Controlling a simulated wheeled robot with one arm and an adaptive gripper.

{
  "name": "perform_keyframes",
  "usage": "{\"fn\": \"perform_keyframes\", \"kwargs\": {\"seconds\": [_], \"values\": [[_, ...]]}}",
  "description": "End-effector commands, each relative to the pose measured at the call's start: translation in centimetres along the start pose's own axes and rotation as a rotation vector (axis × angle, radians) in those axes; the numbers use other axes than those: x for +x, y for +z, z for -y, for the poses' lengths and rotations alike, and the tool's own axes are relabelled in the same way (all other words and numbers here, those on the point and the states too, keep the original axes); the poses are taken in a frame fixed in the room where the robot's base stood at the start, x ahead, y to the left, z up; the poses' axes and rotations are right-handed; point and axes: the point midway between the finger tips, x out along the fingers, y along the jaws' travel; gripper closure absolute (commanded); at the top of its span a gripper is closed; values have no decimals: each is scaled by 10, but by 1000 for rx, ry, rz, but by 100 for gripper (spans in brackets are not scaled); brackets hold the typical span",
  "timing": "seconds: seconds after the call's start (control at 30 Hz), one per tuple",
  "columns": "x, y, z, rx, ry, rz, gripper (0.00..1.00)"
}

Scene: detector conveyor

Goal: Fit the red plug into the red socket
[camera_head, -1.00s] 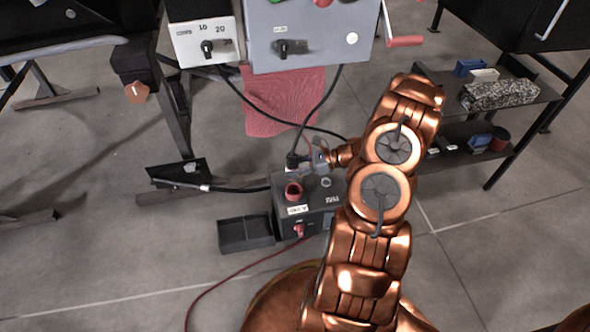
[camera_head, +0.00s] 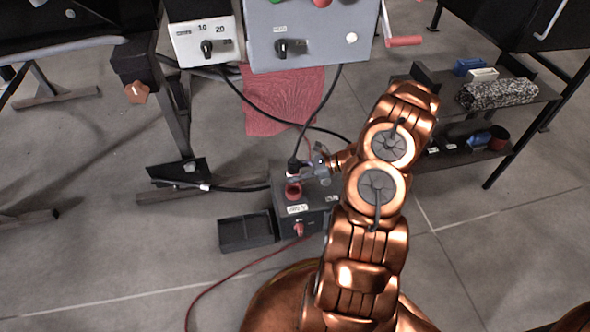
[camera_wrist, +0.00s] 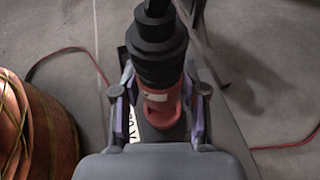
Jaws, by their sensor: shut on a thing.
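The plug (camera_head: 294,166) has a black top with a cable rising from it, and shows red lower down in the wrist view (camera_wrist: 157,68). My gripper (camera_head: 301,176) is shut on it; in the wrist view its fingers (camera_wrist: 159,103) lie on either side. The red socket (camera_head: 293,191) stands on top of the dark box, directly below the plug in the head view. The plug looks roughly upright. The fingers partly hide where plug and socket meet, and I cannot tell whether they touch.
The dark box (camera_head: 318,218) carries white labels and a red lead at its front. An empty black tray (camera_head: 231,236) lies left of it. A grey control panel (camera_head: 312,50) stands behind, with cables hanging down. A shelf (camera_head: 525,100) with small items is at the right.

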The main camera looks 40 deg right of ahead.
Motion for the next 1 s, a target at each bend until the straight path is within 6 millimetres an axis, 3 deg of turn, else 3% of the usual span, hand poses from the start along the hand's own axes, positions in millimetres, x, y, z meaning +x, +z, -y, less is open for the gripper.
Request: {"fn": "perform_keyframes", "kwargs": {"seconds": [0.43,1.0], "values": [[13,-32,0,0,-1,0,100],[14,-35,0,-1,-1,0,100]]}}
